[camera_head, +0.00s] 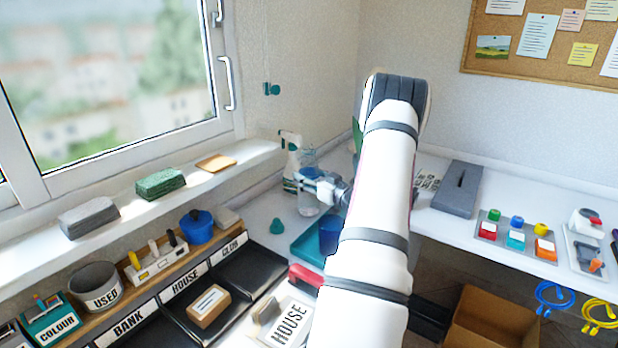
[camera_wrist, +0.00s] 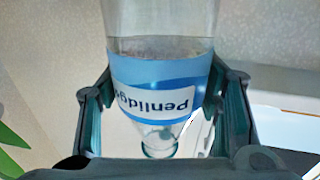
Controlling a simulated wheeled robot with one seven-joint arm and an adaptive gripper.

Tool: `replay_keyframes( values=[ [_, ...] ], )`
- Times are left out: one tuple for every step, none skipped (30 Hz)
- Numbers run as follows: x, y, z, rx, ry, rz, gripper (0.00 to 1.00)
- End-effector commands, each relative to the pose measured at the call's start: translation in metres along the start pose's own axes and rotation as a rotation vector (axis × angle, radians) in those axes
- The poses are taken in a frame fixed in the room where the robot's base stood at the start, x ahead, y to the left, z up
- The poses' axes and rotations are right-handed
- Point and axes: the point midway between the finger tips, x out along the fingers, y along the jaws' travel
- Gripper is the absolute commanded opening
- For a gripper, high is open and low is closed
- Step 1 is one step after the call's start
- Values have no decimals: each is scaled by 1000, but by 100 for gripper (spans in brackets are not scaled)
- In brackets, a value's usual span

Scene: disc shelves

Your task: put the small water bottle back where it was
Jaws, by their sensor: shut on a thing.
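The small clear water bottle (camera_head: 307,206) has a blue and white label. It appears upright at the back corner of the white counter, beside a white and green spray bottle (camera_head: 291,160). My gripper (camera_head: 322,187) is shut on the water bottle around its middle. In the wrist view the bottle (camera_wrist: 160,72) sits between the two fingers of the gripper (camera_wrist: 165,90), with its label reading upside down and its narrow end toward the bottom of the picture. I cannot tell whether its base touches the counter. My arm hides part of the counter behind it.
A small teal object (camera_head: 277,226) lies to the left. The window ledge (camera_head: 120,205) and labelled black bins (camera_head: 247,268) run along the left. A grey block (camera_head: 457,190) lies right.

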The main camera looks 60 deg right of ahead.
Motion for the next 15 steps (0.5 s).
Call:
replay_keyframes(
  values=[
    [0, 0, 0, -1, 2, 0, 9],
    [0, 0, 0, 0, 2, 0, 9],
    [0, 0, 2, 0, 2, 0, 9],
    [0, 0, 3, 0, 2, 0, 9],
    [0, 0, 4, 1, -1, 0, 63],
    [0, 0, 3, 1, -1, 0, 72],
    [0, 0, 3, 1, -1, 0, 79],
    [0, 0, 3, 1, -1, 0, 79],
    [0, 0, 3, 1, -1, 0, 79],
    [0, 0, 3, 1, -1, 0, 79],
    [0, 0, 3, 1, -1, 0, 79],
    [0, 0, 3, 1, -1, 0, 79],
    [0, 0, 3, 1, -1, 0, 79],
    [0, 0, 3, 1, -1, 0, 79],
    [0, 0, 3, 1, -1, 0, 79]
  ],
)
